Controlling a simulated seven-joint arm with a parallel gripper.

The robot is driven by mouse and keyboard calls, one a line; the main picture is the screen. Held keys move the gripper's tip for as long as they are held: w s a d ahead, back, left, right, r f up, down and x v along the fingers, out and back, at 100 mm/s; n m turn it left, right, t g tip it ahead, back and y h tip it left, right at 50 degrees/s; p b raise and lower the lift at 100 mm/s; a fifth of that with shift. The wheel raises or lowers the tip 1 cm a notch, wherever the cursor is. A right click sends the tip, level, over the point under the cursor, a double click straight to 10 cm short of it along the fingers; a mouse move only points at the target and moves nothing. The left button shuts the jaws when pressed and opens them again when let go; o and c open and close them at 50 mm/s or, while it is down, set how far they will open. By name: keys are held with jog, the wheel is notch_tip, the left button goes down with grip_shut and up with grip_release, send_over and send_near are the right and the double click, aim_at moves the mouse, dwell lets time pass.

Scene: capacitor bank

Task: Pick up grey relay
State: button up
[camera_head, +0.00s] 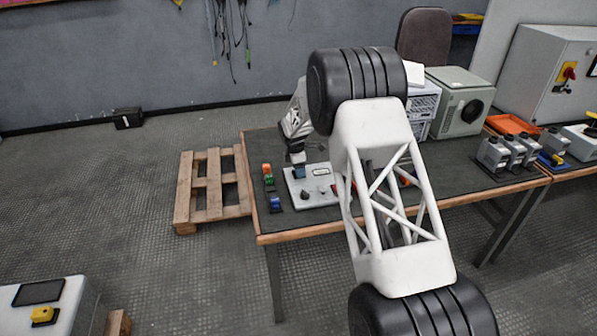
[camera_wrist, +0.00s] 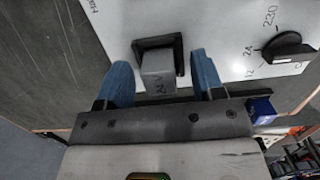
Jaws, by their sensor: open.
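In the wrist view a grey relay (camera_wrist: 158,72) marked "24V" sits with its far end at a black square socket (camera_wrist: 157,46) on a light panel (camera_wrist: 215,22). My gripper (camera_wrist: 163,80) is open, with one blue finger on each side of the relay. A gap shows between the relay and each finger. In the head view my gripper (camera_head: 299,171) is low over the back left part of the panel (camera_head: 312,197). I cannot make out the relay there.
A black dial (camera_wrist: 287,50) stands on the panel, right of the relay. Orange and green blocks (camera_head: 267,174) and a blue block (camera_head: 275,203) lie left of the panel on the dark table (camera_head: 330,222). Grey devices (camera_head: 495,153) and an orange tray (camera_head: 513,125) are at the right.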

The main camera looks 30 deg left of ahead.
jog(key=c, duration=1)
jog(key=shift+r, duration=0.15)
jog(key=shift+r, duration=0.4)
notch_tip(320, 180, up, 3)
jog(key=shift+f, duration=0.15)
jog(key=s+d, duration=0.3)
jog(key=s, duration=0.1)
jog(key=s+d+r, duration=0.1)
jog(key=s+d, duration=0.6)
jog(key=s, duration=0.1)
jog(key=shift+d+r, duration=0.15)
jog(key=shift+d, duration=0.1)
